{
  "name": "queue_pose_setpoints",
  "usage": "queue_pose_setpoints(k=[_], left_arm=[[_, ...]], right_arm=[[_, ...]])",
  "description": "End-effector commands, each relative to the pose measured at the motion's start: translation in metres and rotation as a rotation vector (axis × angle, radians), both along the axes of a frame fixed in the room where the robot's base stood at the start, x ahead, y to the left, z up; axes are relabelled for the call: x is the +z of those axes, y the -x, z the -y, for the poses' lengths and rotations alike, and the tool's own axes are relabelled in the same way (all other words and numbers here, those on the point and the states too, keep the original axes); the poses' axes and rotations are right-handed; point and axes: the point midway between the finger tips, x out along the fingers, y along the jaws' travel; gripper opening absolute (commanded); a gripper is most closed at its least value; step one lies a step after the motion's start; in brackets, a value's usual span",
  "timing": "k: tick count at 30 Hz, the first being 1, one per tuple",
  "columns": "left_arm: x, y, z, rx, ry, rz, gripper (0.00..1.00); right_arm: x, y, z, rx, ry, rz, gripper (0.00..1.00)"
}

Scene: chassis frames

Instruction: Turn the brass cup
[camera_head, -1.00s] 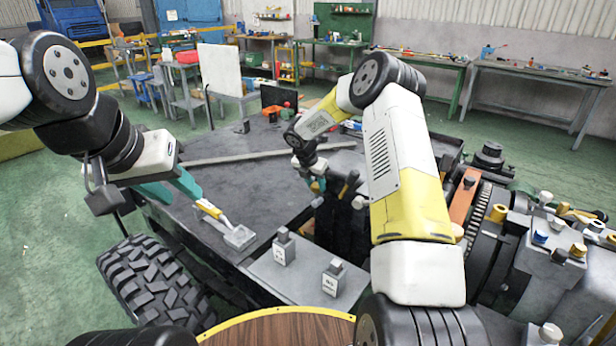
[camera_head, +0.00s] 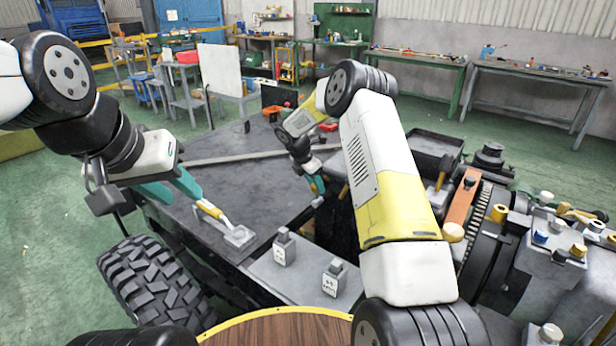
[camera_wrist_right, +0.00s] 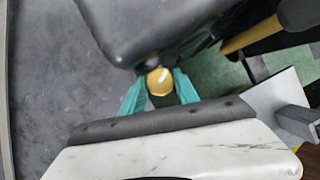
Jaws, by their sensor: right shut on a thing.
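The brass cup (camera_wrist_right: 160,80) shows as a rounded yellow piece between the teal fingers of my right gripper (camera_wrist_right: 160,94) in the right wrist view. The fingers are shut on its two sides. In the head view my right gripper (camera_head: 317,184) is small, low over the dark chassis, and the cup cannot be told clearly there. My left gripper (camera_head: 177,192) has its teal fingers apart, over the near left edge of the chassis deck. The further fingertip is close to a yellow-handled piece (camera_head: 208,209); I cannot tell if they touch.
The yellow-handled piece reaches a grey block (camera_head: 239,236) on the deck (camera_head: 225,195). Two small labelled grey blocks (camera_head: 284,247) (camera_head: 333,277) stand on a nearer plate. Engine parts (camera_head: 545,240) crowd the right. A large dark part (camera_wrist_right: 150,25) lies close beyond the cup.

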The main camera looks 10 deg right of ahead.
Motion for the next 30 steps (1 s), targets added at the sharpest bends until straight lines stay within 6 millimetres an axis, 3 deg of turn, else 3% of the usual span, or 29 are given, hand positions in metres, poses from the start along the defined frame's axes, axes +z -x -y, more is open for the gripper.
queue_pose_setpoints(k=[9, 24, 25, 28, 30], left_arm=[[0.0000, 0.0000, 0.0000, 0.000, 0.000, 0.000, 0.36], [0.0000, 0.0000, 0.0000, 0.000, 0.000, 0.000, 0.36], [0.0000, 0.0000, 0.0000, 0.000, 0.000, 0.000, 0.36], [0.0000, 0.0000, 0.0000, 0.000, 0.000, 0.000, 0.36], [0.0000, 0.0000, 0.0000, 0.000, 0.000, 0.000, 0.36]], right_arm=[[0.0001, -0.0010, -0.0014, -0.126, 0.000, 0.000, 0.00], [0.0005, -0.0013, -0.0014, -0.149, -0.002, 0.001, 0.00], [0.0004, -0.0013, -0.0014, -0.149, -0.002, 0.001, 0.41], [0.0004, -0.0013, -0.0012, -0.149, -0.002, 0.001, 0.59], [0.0004, -0.0014, -0.0010, -0.149, -0.002, 0.001, 0.59]])
